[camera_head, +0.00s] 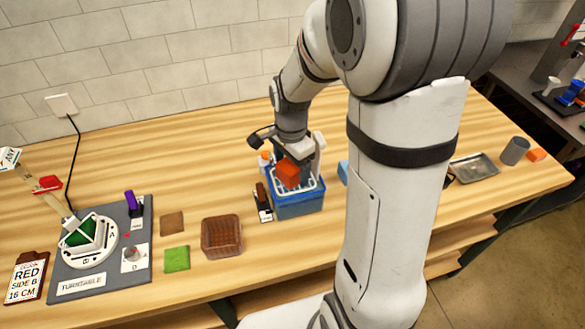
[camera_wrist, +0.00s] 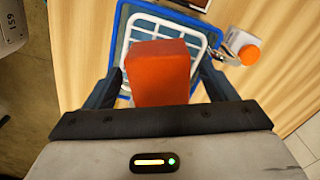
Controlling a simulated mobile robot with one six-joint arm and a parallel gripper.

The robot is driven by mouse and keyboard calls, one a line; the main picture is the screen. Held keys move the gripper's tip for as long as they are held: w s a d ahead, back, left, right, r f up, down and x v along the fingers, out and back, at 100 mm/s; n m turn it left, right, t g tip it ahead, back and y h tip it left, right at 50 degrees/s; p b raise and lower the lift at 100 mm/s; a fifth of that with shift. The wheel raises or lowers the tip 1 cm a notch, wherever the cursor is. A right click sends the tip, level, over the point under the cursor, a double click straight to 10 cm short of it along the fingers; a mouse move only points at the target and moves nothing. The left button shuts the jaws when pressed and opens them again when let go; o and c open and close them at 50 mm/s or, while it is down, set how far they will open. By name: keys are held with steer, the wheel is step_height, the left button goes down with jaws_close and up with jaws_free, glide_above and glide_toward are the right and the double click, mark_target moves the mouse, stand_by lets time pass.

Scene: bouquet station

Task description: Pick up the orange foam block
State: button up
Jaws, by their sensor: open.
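An orange-red block (camera_head: 289,173) is at the blue bin with a white wire rack (camera_head: 298,208), under my gripper (camera_head: 294,158). In the wrist view the block (camera_wrist: 160,72) stands between my two dark fingers, over the white rack (camera_wrist: 180,28). My gripper is open, with one finger on each side of the block and a narrow gap showing at each side. The block's lower end and what it rests on are hidden. A second, smaller orange block (camera_head: 536,155) lies at the table's far right.
A bottle with an orange cap (camera_wrist: 248,54) stands close beside the bin. A dark labelled holder (camera_head: 263,203) stands at the bin's left. A brown basket (camera_head: 221,236), green square (camera_head: 177,259) and turntable (camera_head: 82,240) are further left. A metal tray (camera_head: 474,167) and grey cup (camera_head: 514,151) are right.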

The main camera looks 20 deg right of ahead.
steer(key=c, duration=1.2)
